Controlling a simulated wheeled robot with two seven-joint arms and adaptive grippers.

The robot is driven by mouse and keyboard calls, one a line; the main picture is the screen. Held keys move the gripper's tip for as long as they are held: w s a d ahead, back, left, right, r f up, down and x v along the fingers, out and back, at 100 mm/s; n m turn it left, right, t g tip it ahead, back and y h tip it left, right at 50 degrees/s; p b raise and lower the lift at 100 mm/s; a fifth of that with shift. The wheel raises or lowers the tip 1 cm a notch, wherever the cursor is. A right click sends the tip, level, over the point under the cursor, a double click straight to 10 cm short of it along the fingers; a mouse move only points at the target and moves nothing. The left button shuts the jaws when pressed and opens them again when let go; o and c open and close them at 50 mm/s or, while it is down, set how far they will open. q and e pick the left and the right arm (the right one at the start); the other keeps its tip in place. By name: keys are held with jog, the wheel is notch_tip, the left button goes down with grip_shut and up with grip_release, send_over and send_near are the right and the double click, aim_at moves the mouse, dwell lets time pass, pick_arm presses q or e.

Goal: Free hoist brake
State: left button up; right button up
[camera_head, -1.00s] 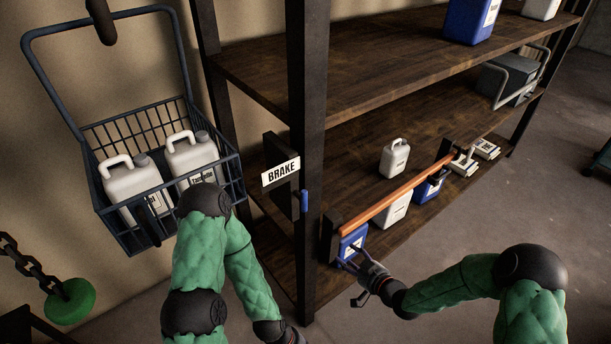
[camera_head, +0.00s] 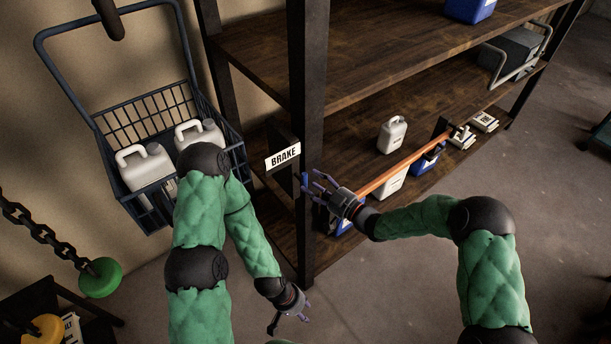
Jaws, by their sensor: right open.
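The BRAKE sign (camera_head: 283,157) is on a dark plate beside the front shelf post. A small blue brake handle (camera_head: 304,182) shows just below and right of the sign, against the post. My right gripper (camera_head: 318,183) is open, its fingers pointing left at the handle. The fingertips are very close to the handle; I cannot tell whether they touch it. My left gripper (camera_head: 290,321) is low, in front of the shelf foot, open and empty. The wire hoist basket (camera_head: 127,156) hangs at the left with white jugs (camera_head: 147,168) in it, partly hidden by my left arm.
An orange bar (camera_head: 400,169) runs along the lower shelf (camera_head: 345,160) front, close to my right wrist. White and blue jugs stand behind and under it. A chain with a green knob (camera_head: 100,278) hangs at lower left. The floor at right is clear.

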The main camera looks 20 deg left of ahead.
aim_at(306, 178)
jog(key=shift+x, duration=2.1)
grip_shut()
